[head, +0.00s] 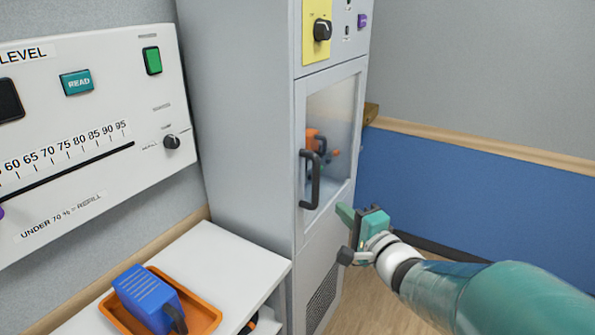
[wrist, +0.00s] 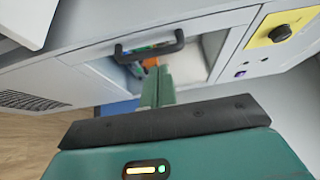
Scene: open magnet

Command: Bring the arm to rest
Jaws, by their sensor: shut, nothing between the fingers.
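My gripper (head: 346,216) is in the head view at centre right, in front of the grey cabinet (head: 245,110). Its green fingers are shut with nothing between them. In the wrist view the fingers (wrist: 157,88) point toward the cabinet door and its dark handle (wrist: 150,47). In the head view the handle (head: 309,180) is above and left of the fingertips, and the gripper looks apart from it. My arm reaches in from the lower right.
The cabinet's windowed door (head: 335,115) looks shut, with orange items behind the glass. A white shelf (head: 235,262) at lower left bears an orange tray (head: 205,318) with a blue box (head: 147,296). A level panel (head: 90,120) is on the left wall. Floor shows to the right.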

